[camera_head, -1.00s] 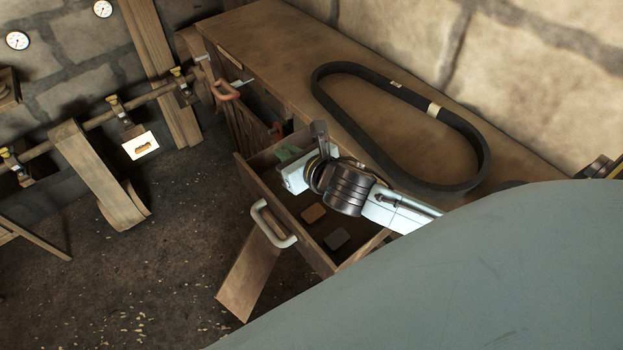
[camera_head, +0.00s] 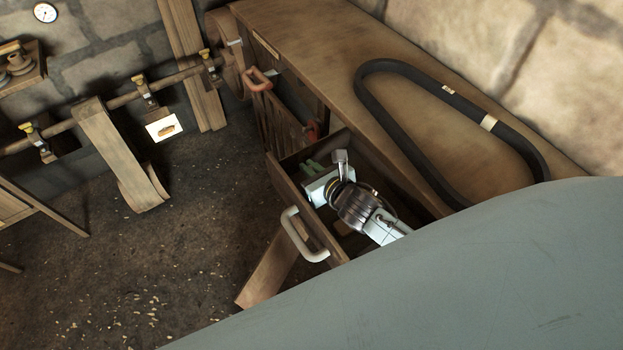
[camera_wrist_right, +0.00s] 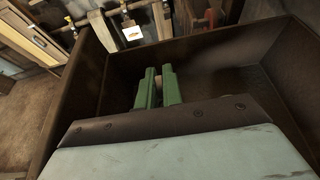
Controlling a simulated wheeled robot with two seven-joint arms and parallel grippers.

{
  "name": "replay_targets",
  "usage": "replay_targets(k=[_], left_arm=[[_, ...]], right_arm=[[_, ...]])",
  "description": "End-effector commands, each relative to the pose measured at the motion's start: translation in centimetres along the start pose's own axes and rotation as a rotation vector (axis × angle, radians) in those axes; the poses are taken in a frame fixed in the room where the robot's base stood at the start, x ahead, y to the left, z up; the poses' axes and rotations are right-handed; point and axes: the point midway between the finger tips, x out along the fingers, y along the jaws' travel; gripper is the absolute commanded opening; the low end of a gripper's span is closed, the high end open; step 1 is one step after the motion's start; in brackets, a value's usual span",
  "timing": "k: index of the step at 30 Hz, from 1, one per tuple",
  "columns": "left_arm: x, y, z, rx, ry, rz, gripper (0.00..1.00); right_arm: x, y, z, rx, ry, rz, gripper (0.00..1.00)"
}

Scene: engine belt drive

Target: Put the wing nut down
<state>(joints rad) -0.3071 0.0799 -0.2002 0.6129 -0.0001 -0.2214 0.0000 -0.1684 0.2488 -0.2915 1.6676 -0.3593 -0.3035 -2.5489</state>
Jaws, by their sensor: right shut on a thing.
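My right gripper (camera_head: 312,168) is inside the open wooden drawer (camera_head: 287,190), near its far end. Its green fingers also show in the right wrist view (camera_wrist_right: 160,86), close together and pointing down into the drawer. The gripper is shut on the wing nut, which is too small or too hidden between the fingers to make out. In the wrist view the drawer walls (camera_wrist_right: 225,47) rise around the fingers, and its floor shows dark beside them. I cannot tell whether the nut touches the floor. My left gripper is not in view.
The workbench (camera_head: 300,40) stands right of the drawer, with a black belt (camera_head: 405,65) lying on it. The drawer's pale handle (camera_head: 298,236) faces the open floor. A rail with brass clamps (camera_head: 145,90) and a white card (camera_head: 163,127) is on the left.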

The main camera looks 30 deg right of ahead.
Motion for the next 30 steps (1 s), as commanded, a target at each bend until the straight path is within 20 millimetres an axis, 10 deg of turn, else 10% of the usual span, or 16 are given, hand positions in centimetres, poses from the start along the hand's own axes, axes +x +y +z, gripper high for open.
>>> replay_targets(k=[25, 30], left_arm=[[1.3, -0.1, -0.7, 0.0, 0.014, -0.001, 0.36], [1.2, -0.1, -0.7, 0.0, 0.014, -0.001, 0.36]], right_arm=[[2.1, 0.0, -4.9, -0.003, -0.001, 0.0, 0.0], [2.0, 0.0, -4.8, -0.002, -0.001, 0.0, 0.3]])
